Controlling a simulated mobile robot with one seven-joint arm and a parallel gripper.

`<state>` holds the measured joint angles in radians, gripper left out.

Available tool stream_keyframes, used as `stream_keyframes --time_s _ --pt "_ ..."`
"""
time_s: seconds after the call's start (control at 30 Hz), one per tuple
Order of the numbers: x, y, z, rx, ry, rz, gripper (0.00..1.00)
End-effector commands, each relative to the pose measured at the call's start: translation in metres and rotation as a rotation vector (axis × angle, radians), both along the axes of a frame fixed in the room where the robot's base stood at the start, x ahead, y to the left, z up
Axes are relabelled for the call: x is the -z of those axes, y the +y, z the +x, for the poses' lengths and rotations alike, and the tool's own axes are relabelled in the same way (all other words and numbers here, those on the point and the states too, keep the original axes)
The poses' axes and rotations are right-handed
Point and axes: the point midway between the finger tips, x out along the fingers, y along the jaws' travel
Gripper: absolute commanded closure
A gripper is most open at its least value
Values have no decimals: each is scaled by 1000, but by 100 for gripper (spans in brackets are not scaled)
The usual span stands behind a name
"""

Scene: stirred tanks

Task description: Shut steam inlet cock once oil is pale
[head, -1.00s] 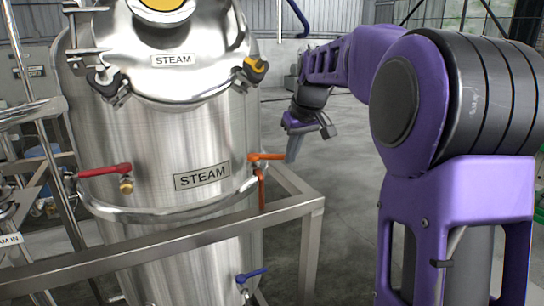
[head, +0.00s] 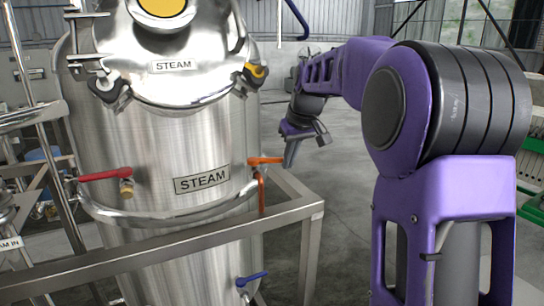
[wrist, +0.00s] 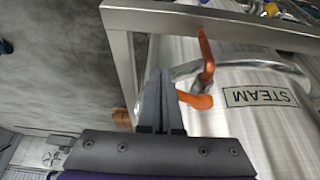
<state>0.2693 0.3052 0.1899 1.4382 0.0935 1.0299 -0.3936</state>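A steel tank carries a STEAM plate (head: 202,180). An orange-handled cock (head: 266,161) sits right of this plate, its lever pointing right, with an orange pipe (head: 261,192) below. The cock's orange lever also shows in the wrist view (wrist: 196,101), beside the fingers. My gripper (head: 289,162) is just right of the lever tip; in the wrist view its grey fingers (wrist: 161,76) are together, with nothing seen between them. Contact with the lever cannot be told. A partly cut-off label reading "AM IN" (head: 9,243) is at the lower left. No oil is visible.
A red-handled cock (head: 106,175) is on the tank's left and a blue-handled one (head: 252,278) low on its right. A steel frame rail (head: 190,252) crosses before the tank, its corner below my gripper. Open floor (head: 345,190) lies to the right.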

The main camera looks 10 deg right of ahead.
Motion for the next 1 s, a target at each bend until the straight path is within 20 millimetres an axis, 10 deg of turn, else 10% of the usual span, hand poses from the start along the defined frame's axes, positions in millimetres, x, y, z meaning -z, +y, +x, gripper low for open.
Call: stream_keyframes --time_s 1.0 --pt "-1 8 25 0 -2 1 100"
